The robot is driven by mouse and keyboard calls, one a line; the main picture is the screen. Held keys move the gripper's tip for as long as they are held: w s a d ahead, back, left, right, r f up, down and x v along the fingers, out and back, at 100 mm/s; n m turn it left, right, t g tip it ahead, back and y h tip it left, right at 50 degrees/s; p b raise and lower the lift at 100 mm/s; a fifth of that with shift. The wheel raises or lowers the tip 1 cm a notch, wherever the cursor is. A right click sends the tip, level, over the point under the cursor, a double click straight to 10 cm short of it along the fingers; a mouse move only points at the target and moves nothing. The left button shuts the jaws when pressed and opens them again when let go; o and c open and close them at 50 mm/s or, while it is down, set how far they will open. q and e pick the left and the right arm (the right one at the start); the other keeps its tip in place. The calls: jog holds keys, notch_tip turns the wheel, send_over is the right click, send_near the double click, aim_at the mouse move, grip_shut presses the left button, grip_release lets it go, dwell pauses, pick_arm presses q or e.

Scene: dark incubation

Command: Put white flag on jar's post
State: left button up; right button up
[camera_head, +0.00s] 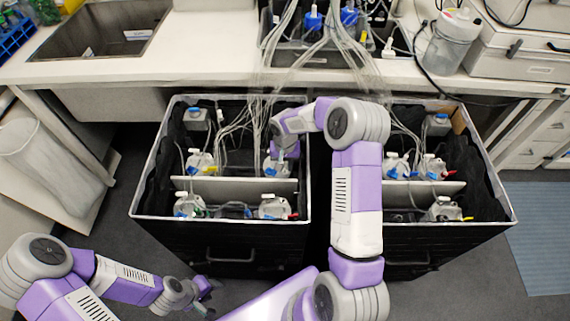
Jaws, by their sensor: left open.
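Several jars with white lids stand in two black boxes, for example the rear left jar (201,161), front left jar (187,205) and front middle jar (273,207) in the left box. Small coloured flags show on some jars; I cannot make out the white flag with certainty. My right gripper (284,152) reaches down into the left box, over the rear right jar (276,169). It is too small and partly hidden to tell its jaws or any held thing. My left gripper (207,288) is open, low in front of the left box, away from the jars.
The left box (150,165) and right box (497,187) have raised rims and inner dividers (240,187). Tubes (258,125) run from the bench bottles into the boxes. A sink (100,40) and a bin (50,160) are at left. Floor at right is clear.

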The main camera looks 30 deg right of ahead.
jog(key=shift+r, duration=0.1)
jog(key=shift+c, duration=0.4)
jog(key=shift+r+p, duration=1.55)
jog(key=shift+r, duration=0.6)
